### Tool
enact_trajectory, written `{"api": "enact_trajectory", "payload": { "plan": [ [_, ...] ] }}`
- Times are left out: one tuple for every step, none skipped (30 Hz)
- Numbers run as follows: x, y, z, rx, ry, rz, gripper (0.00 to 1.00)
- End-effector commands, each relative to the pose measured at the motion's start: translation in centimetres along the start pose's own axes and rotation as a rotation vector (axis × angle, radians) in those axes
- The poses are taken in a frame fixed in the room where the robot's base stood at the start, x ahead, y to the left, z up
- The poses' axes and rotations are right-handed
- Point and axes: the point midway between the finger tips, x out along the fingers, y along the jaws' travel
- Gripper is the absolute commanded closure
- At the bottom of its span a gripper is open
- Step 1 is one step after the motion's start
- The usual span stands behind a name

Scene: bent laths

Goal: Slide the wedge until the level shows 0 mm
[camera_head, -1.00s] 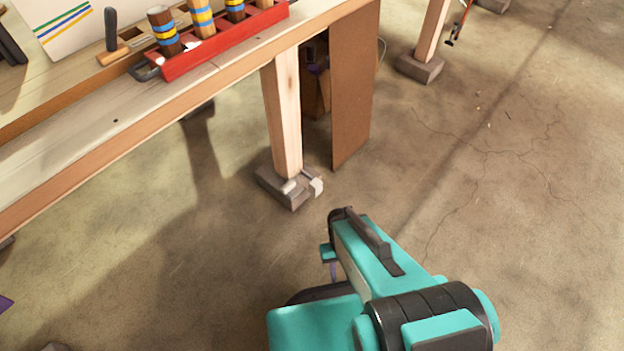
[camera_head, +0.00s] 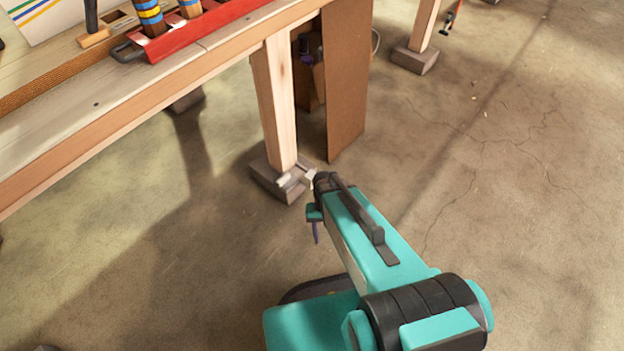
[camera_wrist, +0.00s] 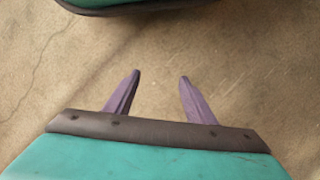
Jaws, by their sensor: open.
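A small pale piece (camera_head: 295,179), perhaps the wedge, lies on the grey block (camera_head: 272,184) at the foot of the near table leg (camera_head: 275,105). It is too small to tell its exact shape or whether it sits under the leg. I cannot make out a level or its reading in either view. My gripper (camera_wrist: 158,78) is open and empty, its two purple fingers apart over bare floor in the wrist view. In the head view one purple finger (camera_head: 316,232) shows just below and right of the block, apart from it; the rest is hidden by my arm.
The wooden bench (camera_head: 120,140) runs along the upper left. A red tray (camera_head: 190,42) with banded pieces stands on it. A brown panel (camera_head: 346,85) hangs right of the leg. Another leg block (camera_head: 415,59) stands farther back. The floor to the right is clear.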

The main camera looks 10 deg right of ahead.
Motion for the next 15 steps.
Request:
{"api": "enact_trajectory", "payload": {
  "plan": [
    [-0.1, -0.5, -2.0, 0.031, 0.018, -0.005, 0.5],
    [-0.5, -0.7, -2.9, 0.052, 0.027, -0.008, 0.5],
    [-1.0, -0.9, -4.0, 0.08, 0.039, -0.012, 0.5],
    [-1.5, -1.1, -4.8, 0.101, 0.048, -0.015, 0.5],
    [-1.9, -1.3, -5.6, 0.121, 0.056, -0.018, 0.5],
    [-2.5, -1.6, -6.7, 0.149, 0.067, -0.023, 0.5],
    [-3.0, -1.8, -7.5, 0.17, 0.075, -0.026, 0.5],
    [-3.5, -1.9, -8.3, 0.19, 0.084, -0.03, 0.5],
    [-4.1, -2.2, -9.3, 0.217, 0.095, -0.036, 0.5],
    [-4.7, -2.4, -10.1, 0.239, 0.104, -0.04, 0.5],
    [-5.1, -2.5, -10.8, 0.259, 0.112, -0.045, 0.5],
    [-5.9, -2.7, -11.8, 0.286, 0.123, -0.051, 0.5],
    [-6.4, -2.9, -12.5, 0.307, 0.13, -0.055, 0.5],
    [-7.0, -3.1, -13.2, 0.327, 0.139, -0.061, 0.5],
    [-7.7, -3.3, -14.2, 0.354, 0.149, -0.068, 0.5]
  ]
}}
